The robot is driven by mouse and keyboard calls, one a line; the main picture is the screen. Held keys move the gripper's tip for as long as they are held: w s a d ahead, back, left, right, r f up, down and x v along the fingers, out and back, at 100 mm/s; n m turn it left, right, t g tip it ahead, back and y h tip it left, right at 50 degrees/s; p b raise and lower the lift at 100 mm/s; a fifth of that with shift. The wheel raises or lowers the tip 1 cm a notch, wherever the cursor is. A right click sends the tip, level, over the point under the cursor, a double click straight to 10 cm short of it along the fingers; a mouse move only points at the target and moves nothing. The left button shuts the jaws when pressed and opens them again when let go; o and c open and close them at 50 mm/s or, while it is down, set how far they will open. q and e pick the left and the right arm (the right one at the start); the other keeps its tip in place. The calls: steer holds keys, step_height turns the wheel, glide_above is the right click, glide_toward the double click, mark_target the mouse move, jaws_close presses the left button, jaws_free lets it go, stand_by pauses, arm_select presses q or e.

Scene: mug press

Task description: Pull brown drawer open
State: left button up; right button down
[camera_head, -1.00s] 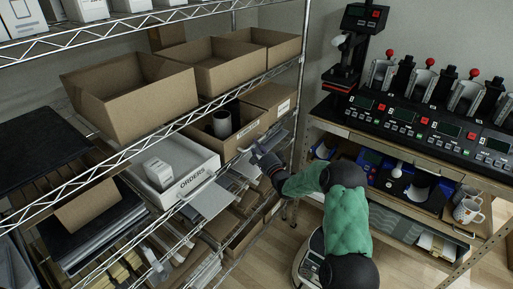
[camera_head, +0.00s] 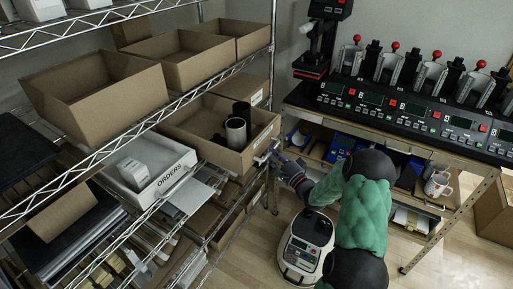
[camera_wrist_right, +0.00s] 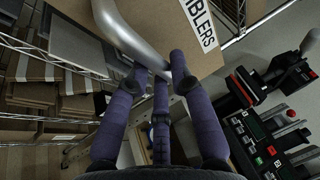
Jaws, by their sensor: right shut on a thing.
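The brown drawer (camera_head: 212,153) is a cardboard-coloured open box on the wire shelf. It stands out from the shelf front, with a pale mug (camera_head: 236,133) and black cups inside. A silver handle (camera_head: 262,157) is on its front. My right gripper (camera_head: 276,162) is shut on this handle. In the right wrist view its purple fingers (camera_wrist_right: 163,72) close at the curved silver handle (camera_wrist_right: 132,38), under the drawer front (camera_wrist_right: 160,20) with a label ending in "BLERS". My left gripper is not in view.
A white ORDERS tray (camera_head: 150,180) sits left of the drawer. Open cardboard boxes (camera_head: 95,95) stand on the shelf above. A bench with mug presses (camera_head: 420,115) is at the right. A white-and-grey rounded device (camera_head: 305,245) stands below my right arm.

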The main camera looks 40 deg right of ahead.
steer(key=s+d, duration=0.2)
steer(key=s, duration=0.3)
steer(key=shift+s+d+p, duration=0.2)
steer(key=shift+s+p, duration=0.1)
steer(key=c, duration=1.1)
jaws_free()
steer(key=s, duration=0.4)
steer(key=s+f, duration=0.1)
steer(key=s, duration=0.3)
steer(key=s+f, duration=0.1)
steer(key=s, duration=0.2)
steer(key=shift+s, duration=0.4)
steer(key=shift+f, duration=0.1)
